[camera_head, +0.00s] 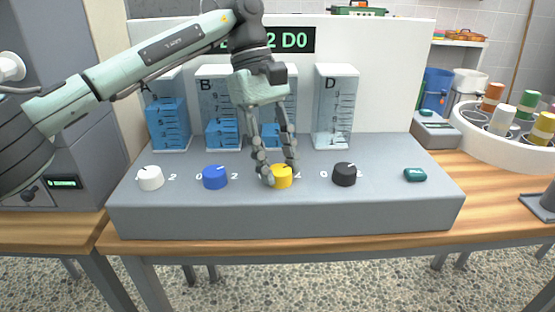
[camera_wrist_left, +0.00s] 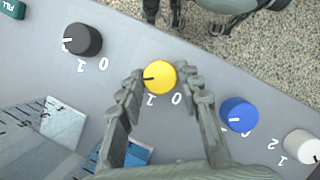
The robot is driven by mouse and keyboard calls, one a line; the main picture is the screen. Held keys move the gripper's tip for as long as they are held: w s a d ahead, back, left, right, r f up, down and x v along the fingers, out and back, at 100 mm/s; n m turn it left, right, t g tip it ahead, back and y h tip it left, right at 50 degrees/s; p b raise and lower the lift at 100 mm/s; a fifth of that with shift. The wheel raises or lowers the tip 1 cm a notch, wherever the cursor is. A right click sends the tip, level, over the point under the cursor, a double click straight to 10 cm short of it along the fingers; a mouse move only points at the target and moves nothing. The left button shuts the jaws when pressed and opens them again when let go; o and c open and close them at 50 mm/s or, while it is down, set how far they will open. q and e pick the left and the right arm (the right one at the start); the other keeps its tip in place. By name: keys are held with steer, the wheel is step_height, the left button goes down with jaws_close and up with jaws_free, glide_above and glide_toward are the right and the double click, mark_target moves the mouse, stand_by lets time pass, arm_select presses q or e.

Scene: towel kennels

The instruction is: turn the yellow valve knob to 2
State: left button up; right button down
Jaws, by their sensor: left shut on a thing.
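The yellow valve knob (camera_head: 282,176) is on the grey console's sloped top, third from the left. My left gripper (camera_head: 279,174) reaches down to it, with its fingers around the knob and shut on it. In the left wrist view the yellow knob (camera_wrist_left: 159,77) shows between and just beyond the fingertips (camera_wrist_left: 166,84). Its dark pointer line points to the left of that picture, with the marks 1 and 0 printed below the knob. A 2 mark by this knob cannot be made out there.
A white knob (camera_head: 151,178) and a blue knob (camera_head: 215,177) stand to the left, a black knob (camera_head: 344,174) and a green button (camera_head: 415,175) to the right. Clear measuring tanks stand behind, some holding blue liquid. My arm partly covers the display (camera_head: 290,40).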

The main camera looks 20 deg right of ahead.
arm_select(q)
steer(key=o, duration=1.2)
steer(key=shift+c, duration=0.2)
steer(key=v, duration=1.2)
